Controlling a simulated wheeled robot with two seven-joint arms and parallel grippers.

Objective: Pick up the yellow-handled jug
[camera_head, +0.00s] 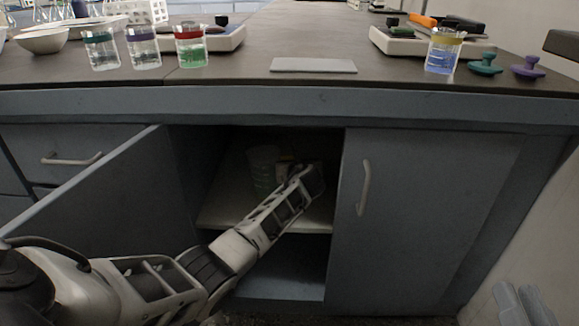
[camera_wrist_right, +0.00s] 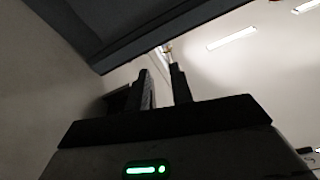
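In the head view the yellow-handled jug (camera_head: 262,168) shows dimly as a clear vessel on the shelf inside the open cabinet, with a yellow patch at its right. My left arm comes in from the lower left and reaches into the cabinet. My left gripper (camera_head: 306,174) is in shadow just right of the yellow patch; its fingers are too dark to tell open from shut, or whether they touch the jug. My right gripper (camera_wrist_right: 161,88) shows two dark fingers apart with nothing between them in the wrist view, away from the cabinet's inside.
The open cabinet door (camera_head: 90,205) stands at the left of the opening, and a closed door (camera_head: 430,215) is at the right. The cabinet shelf (camera_head: 222,212) bears the jug. Beakers, including a blue one (camera_head: 442,55), stand on the dark benchtop (camera_head: 300,35) above.

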